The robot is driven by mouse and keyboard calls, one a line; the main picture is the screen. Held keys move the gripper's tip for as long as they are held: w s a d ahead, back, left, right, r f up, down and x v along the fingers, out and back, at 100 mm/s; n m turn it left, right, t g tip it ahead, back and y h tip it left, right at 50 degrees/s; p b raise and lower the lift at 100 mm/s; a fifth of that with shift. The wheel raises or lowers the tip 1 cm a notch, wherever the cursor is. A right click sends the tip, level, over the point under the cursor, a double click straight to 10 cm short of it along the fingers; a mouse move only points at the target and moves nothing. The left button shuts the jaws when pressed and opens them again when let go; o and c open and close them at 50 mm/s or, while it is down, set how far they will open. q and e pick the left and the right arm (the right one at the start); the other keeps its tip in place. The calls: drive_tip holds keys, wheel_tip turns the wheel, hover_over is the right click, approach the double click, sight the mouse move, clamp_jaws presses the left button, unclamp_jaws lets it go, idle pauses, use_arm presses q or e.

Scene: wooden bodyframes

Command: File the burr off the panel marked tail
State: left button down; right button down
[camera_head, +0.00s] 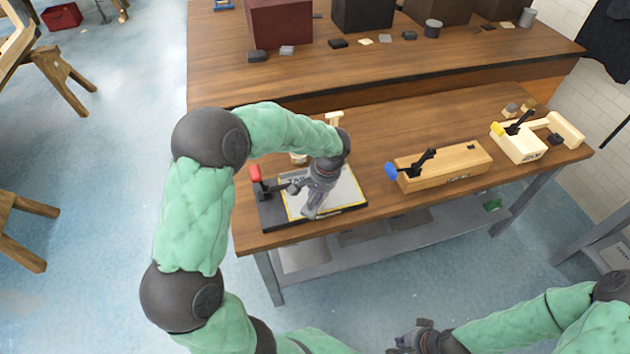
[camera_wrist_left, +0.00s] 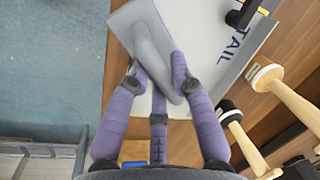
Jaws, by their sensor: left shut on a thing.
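The pale panel marked TAIL (camera_head: 350,189) lies flat on a dark fixture (camera_head: 272,216) at the table's front left; it also shows in the left wrist view (camera_wrist_left: 205,28). A black clamp with a red knob (camera_head: 255,173) stands at its left edge. My left gripper (camera_head: 308,204) is over the panel. In the left wrist view its fingers (camera_wrist_left: 158,76) are shut on the rounded handle of a grey flat tool (camera_wrist_left: 126,22), which overlaps the panel's edge. I cannot tell whether the tool touches the panel. No burr can be made out. My right gripper (camera_head: 412,337) is low at the front, off the table, its fingers unclear.
Wooden-handled tools (camera_wrist_left: 285,92) lie beside the panel. To the right stand a wooden block with a blue-knobbed clamp (camera_head: 455,166) and a pale block with a yellow-knobbed clamp (camera_head: 520,146). Boxes (camera_head: 280,22) and small pieces stand on the rear bench. The table between fixture and block is partly clear.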

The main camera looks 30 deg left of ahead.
use_arm(q)
wheel_tip(320, 180, up, 2)
drive_tip(key=shift+a+p, duration=0.15)
drive_tip(key=shift+p, duration=0.35)
drive_tip(key=shift+r+p, duration=1)
drive_tip(key=shift+r, duration=0.5)
drive_tip(key=shift+f, duration=0.1)
